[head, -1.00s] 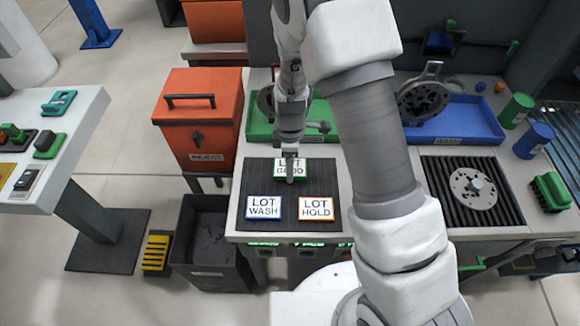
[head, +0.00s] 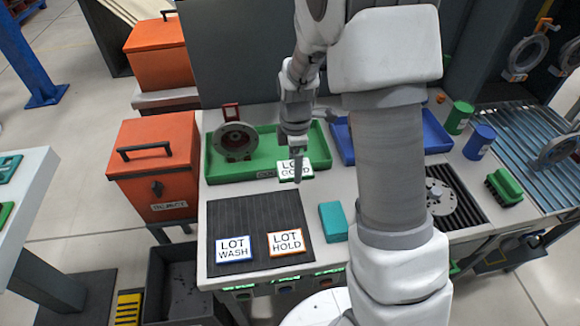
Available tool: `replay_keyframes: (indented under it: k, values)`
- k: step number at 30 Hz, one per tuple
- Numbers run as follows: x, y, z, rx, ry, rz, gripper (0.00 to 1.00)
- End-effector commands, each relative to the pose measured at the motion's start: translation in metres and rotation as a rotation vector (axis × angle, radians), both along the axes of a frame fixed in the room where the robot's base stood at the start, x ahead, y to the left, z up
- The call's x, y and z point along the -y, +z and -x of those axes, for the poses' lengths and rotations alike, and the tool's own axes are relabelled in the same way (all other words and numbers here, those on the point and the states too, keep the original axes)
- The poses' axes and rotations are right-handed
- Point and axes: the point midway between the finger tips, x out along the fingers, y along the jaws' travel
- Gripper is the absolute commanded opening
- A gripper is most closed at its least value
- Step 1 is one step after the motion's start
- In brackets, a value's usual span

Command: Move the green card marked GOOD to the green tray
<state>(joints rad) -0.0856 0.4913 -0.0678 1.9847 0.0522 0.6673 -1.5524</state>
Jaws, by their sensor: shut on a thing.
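The green-edged card marked LOT GOOD (head: 287,171) is held in my gripper (head: 297,162), which is shut on it; the fingers cover part of its lettering. The card shows at the front right part of the green tray (head: 262,155), overlapping its front edge in the picture. I cannot tell how high it is above the tray or the table. A grey round flange (head: 235,140) stands at the left in the tray.
The dark mat (head: 255,215) holds the LOT WASH card (head: 233,248) and the LOT HOLD card (head: 286,242). A teal block (head: 333,222) is right of the mat. A blue tray (head: 436,133) lies partly behind my arm. The orange bin (head: 155,170) stands left.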

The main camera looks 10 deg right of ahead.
Motion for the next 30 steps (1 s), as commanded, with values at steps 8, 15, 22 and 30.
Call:
replay_keyframes:
  k: [8,15,22,30]
  values:
    - [0.0,0.013,0.0,0.001,-0.001,0.0,0.27]
    - [0.0,0.022,0.0,0.001,-0.001,0.0,0.27]
    - [0.0,0.031,0.0,0.001,-0.001,0.0,0.27]
    - [0.0,0.032,0.0,0.0,-0.001,0.0,0.27]
